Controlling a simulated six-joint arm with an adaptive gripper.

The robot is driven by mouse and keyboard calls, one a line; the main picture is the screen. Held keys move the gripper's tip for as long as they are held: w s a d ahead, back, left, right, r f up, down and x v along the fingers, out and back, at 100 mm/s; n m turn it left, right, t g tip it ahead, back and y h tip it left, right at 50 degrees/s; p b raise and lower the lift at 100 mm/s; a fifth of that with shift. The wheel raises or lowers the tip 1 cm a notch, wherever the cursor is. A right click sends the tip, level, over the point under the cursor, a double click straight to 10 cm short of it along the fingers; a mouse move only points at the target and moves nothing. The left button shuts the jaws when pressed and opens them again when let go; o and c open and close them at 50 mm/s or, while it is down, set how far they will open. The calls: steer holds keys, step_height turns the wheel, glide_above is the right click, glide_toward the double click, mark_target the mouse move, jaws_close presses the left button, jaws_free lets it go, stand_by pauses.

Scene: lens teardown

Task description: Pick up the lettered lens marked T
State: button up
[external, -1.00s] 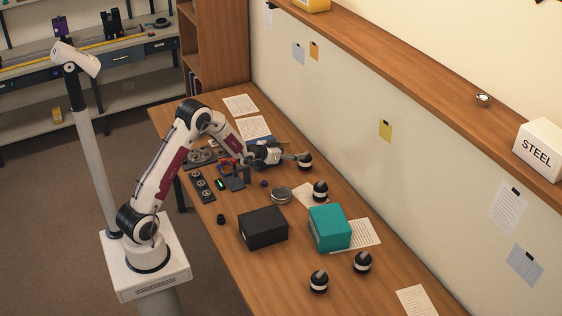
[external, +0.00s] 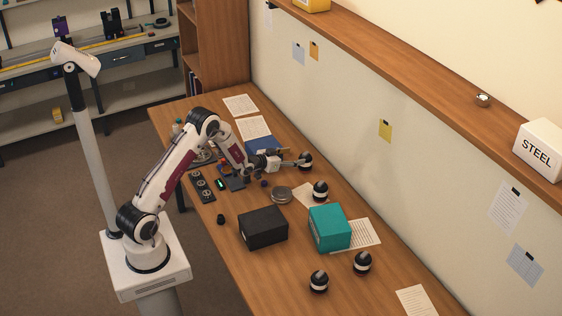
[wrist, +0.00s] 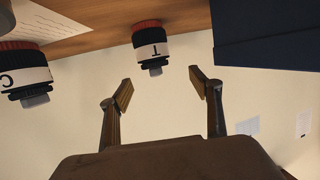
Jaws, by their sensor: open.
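The lens marked T (wrist: 152,50) is a black cylinder with a white lettered band and a red ring. It appears upside down in the wrist view, ahead of my open fingers and roughly centred between them. My gripper (wrist: 161,88) is open with nothing between its fingertips. In the external view, my gripper (external: 298,162) lies low and nearly level over the bench, its fingertips right by a black and white lens (external: 306,160). Whether they touch it cannot be told there.
A lens marked C (wrist: 25,75) stands near T, at the left of the wrist view. A dark blue box (wrist: 265,35) is on the other side. A round metal dish (external: 281,194), a black box (external: 263,227) and a teal box (external: 330,228) stand nearer on the bench.

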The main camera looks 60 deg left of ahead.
mark_target(303, 157)
steer(key=shift+x, duration=1.2)
steer(key=shift+f, duration=0.1)
steer(key=shift+w+d+f, duration=0.1)
steer(key=shift+w+f, duration=0.3)
steer(key=shift+w, duration=0.25)
steer(key=shift+w+d+f, duration=0.1)
steer(key=shift+w+f, duration=0.3)
steer(key=shift+w, duration=0.2)
steer(key=shift+x, duration=1.15)
jaws_close()
steer(key=shift+r, duration=0.1)
